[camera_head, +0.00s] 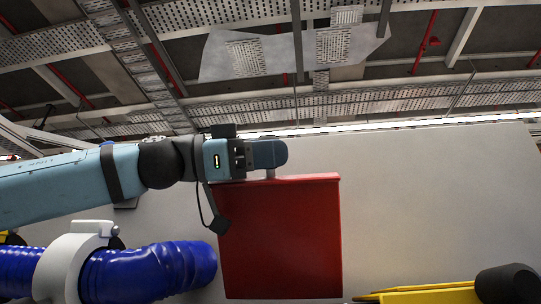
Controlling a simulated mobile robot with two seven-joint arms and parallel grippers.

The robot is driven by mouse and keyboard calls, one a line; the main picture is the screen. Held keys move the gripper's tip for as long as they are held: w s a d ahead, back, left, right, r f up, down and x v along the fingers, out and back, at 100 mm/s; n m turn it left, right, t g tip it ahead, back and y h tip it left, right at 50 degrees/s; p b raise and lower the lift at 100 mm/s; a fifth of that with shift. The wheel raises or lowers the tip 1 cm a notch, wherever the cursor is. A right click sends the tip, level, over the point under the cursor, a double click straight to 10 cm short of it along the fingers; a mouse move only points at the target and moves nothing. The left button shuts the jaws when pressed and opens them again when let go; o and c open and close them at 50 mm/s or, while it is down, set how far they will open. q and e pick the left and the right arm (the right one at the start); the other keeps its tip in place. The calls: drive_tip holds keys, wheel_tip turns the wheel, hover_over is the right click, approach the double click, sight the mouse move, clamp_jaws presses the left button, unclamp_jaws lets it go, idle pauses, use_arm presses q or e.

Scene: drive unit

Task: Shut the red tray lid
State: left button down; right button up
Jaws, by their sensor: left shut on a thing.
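The red tray lid (280,240) stands upright in the middle of the view, its broad flat face toward me. My left gripper (268,155) reaches in from the left and sits at the lid's top edge. It is shut on the lid at that edge, where a small grey piece shows just under the fingers. The exact contact is hidden behind the fingers. The tray itself cannot be made out. My right gripper is not in view.
A large plain grey panel (430,210) stands behind the lid. A thick blue ribbed hose (150,271) in a grey clamp (62,268) lies at the lower left, close to the lid. Yellow parts (430,294) and a dark cylinder (508,284) are at the lower right.

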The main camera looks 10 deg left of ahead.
use_arm(q)
drive_tip(key=c, duration=1)
unclamp_jaws()
drive_tip(key=shift+a, duration=0.1)
drive_tip(key=b+v, duration=0.2)
drive_tip(key=v, duration=1.1)
drive_tip(key=shift+s+a+b, duration=0.15)
drive_tip(key=shift+a+b, duration=0.2)
